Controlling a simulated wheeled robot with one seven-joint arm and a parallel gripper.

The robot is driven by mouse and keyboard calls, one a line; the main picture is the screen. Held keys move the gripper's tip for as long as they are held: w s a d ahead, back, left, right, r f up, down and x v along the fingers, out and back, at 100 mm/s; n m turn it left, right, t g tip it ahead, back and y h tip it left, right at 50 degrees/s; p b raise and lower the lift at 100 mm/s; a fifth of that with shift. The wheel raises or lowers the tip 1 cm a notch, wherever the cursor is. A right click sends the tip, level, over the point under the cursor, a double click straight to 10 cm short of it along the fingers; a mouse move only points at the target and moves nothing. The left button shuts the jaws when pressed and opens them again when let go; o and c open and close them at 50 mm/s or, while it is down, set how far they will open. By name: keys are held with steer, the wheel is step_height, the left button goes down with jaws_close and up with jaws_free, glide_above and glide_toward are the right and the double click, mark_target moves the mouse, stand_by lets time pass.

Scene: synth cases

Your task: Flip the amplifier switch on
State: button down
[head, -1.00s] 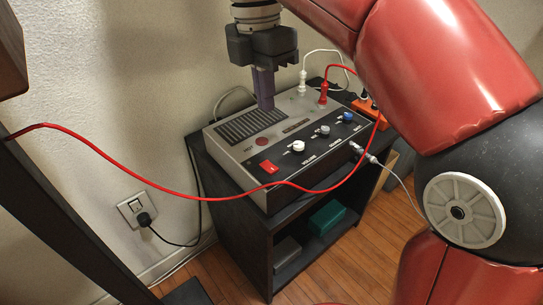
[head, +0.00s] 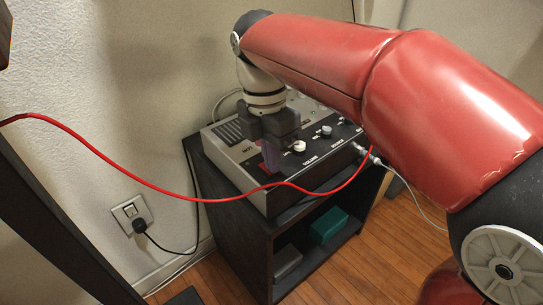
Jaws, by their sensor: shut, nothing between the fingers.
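The amplifier (head: 232,168) is a grey box with a dark front panel, sitting on top of a small dark cabinet. My gripper (head: 271,168) points down over its front left part, left of the white volume knob (head: 299,146). The purple fingers are closed together with nothing visible between them. Their tips are at or just above the panel where the red switch is; the fingers cover the switch, so its position cannot be seen. I cannot tell whether the tips touch it.
A red cable (head: 150,184) hangs across the front of the amplifier. A black plug sits in the wall outlet (head: 131,212) at left. The dark cabinet (head: 243,237) holds a green box (head: 328,225) and a grey box (head: 287,262). My red arm hides the amplifier's back right.

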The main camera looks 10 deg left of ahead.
steer(key=shift+d+f+y+b, duration=0.15)
steer(key=shift+f+y+b, duration=0.2)
steer(key=shift+b, duration=0.35)
steer(key=shift+r, duration=0.15)
steer(key=shift+p, duration=0.4)
steer(key=shift+w+a+r, duration=0.1)
steer(key=shift+a, duration=0.15)
steer(key=shift+w+a+p, duration=0.35)
steer(key=shift+a+p, duration=0.1)
steer(key=shift+p, duration=0.15)
steer(key=shift+r, duration=0.15)
